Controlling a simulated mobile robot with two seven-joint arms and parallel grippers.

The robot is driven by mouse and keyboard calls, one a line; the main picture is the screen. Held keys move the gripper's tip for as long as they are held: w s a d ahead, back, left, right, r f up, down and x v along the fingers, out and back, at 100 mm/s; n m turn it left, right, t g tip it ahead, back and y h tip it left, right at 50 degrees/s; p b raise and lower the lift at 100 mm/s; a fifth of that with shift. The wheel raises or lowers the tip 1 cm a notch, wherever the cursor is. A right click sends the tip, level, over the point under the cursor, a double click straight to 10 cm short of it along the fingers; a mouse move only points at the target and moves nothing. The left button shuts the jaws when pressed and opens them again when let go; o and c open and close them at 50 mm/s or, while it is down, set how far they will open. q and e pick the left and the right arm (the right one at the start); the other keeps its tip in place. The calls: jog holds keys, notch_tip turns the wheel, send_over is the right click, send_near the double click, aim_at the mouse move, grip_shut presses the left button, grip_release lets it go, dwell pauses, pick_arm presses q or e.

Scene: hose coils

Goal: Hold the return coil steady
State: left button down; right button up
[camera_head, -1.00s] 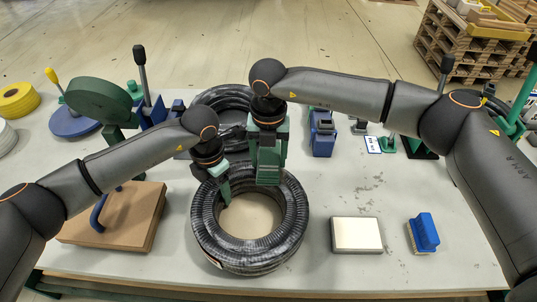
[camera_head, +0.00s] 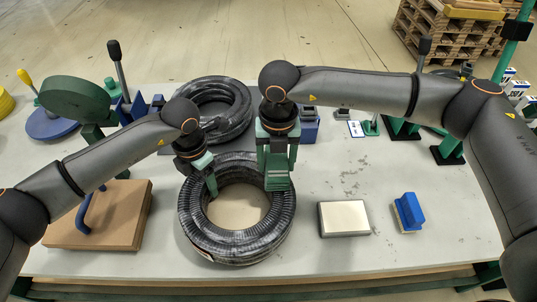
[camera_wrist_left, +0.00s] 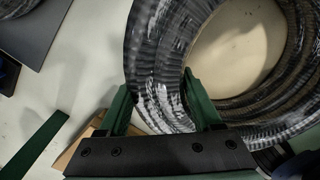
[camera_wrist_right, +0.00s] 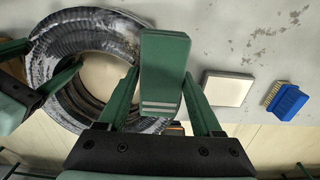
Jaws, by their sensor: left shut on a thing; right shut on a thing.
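A black ribbed hose coil (camera_head: 272,232) lies flat on the grey table in the head view, front centre. It also shows in the left wrist view (camera_wrist_left: 160,50) and the right wrist view (camera_wrist_right: 70,40). My left gripper (camera_head: 211,184) is shut on the coil's wall at its back left, one finger on each side of the ring. My right gripper (camera_head: 276,178) is shut on a green block (camera_wrist_right: 164,65) with pale stripes near one end. It holds the block over the coil's back right side. I cannot tell whether block and coil touch. I cannot tell which coil is the return coil.
A second black coil (camera_head: 243,112) lies behind on a dark mat. A brown board with a blue handle (camera_head: 125,222) is at left. A pale square pad (camera_head: 344,218) and a blue brush (camera_head: 410,210) lie right. Blue and green fixtures stand along the back.

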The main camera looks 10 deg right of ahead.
jog(key=shift+s+d, duration=0.25)
jog(key=shift+s, duration=0.1)
jog(key=shift+w+a, duration=1.3)
jog(key=shift+w, duration=0.15)
jog(key=shift+w+a, duration=1.25)
jog(key=shift+w, duration=0.2)
jog(key=shift+r, duration=3.05)
notch_tip(320, 180, up, 3)
jog(key=shift+f, duration=0.15)
send_over(253, 158)
jog(key=shift+w+f, duration=0.1)
jog(key=shift+f, duration=3.3)
